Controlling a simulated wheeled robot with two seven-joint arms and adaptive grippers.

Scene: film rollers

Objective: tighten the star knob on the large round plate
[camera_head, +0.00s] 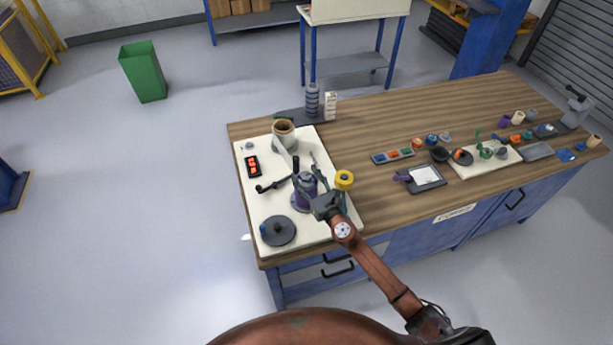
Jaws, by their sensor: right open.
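A dark round plate (270,239) lies at the front left of the pale board on the workbench. A small dark knob (278,227) stands up at its middle; its star shape is too small to make out. My right gripper (316,203) is over the pale board, to the right of and behind the plate, apart from it. It is next to a purple and grey cylinder device (303,190) and hides part of it. The gripper is open, and I see nothing held in it. My left gripper is not in view.
Small parts and trays (427,178) are on the right of the bench. Bare wood (360,130) lies behind.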

